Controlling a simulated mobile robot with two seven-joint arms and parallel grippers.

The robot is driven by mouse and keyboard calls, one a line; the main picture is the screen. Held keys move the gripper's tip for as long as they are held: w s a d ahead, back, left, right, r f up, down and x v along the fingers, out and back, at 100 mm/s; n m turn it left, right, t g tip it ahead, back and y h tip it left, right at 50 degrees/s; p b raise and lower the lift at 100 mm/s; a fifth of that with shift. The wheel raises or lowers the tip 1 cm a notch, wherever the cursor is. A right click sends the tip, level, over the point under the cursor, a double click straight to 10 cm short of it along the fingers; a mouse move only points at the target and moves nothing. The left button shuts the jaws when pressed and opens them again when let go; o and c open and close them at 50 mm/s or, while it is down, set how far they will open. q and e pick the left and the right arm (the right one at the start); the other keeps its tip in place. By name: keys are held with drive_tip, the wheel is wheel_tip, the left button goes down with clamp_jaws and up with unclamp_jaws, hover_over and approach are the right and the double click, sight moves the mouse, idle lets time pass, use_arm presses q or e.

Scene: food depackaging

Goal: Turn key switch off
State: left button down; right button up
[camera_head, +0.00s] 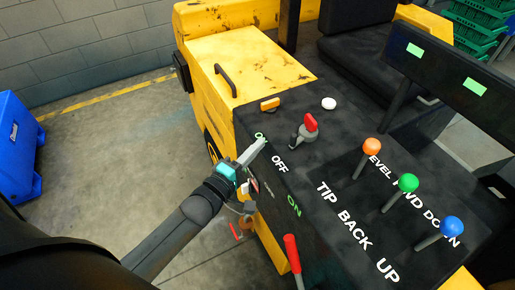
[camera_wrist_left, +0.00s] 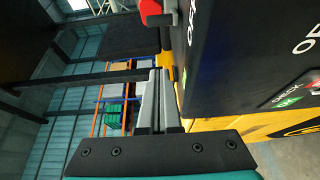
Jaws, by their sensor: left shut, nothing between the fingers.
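The key switch, a red-topped grey turning piece (camera_head: 310,123), stands on the black control panel (camera_head: 340,120) beside the green ON and white OFF lettering. My left gripper (camera_head: 259,146) is shut and empty, apart from the switch, at the panel's left edge by the lettering. In the left wrist view, my shut fingers (camera_wrist_left: 157,88) point up the picture beside the dark panel side. A red part with a grey piece (camera_wrist_left: 152,7) shows past the fingertips at the top, cut off by the frame. My right gripper is not in view.
Levers with orange (camera_head: 372,147), green (camera_head: 408,182) and blue (camera_head: 452,227) knobs rise from the panel's right part. A red handle (camera_head: 291,252) stands at its lower edge. A yellow hood with a black handle (camera_head: 225,80) lies behind. Open floor is at left.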

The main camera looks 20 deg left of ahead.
sight(283, 149)
use_arm(q)
drive_tip(key=x, duration=0.7)
drive_tip(key=shift+w+b, duration=0.1)
drive_tip(key=shift+b, duration=0.25)
drive_tip(key=d, duration=0.1)
drive_tip(key=s+d, duration=0.1)
drive_tip(key=shift+s+d, duration=0.1)
drive_tip(key=shift+d, duration=0.2)
drive_tip(key=shift+s+d+p, duration=0.25)
drive_tip(key=shift+d+p, duration=0.05)
drive_tip(key=shift+d, duration=0.1)
drive_tip(key=shift+d, duration=0.15)
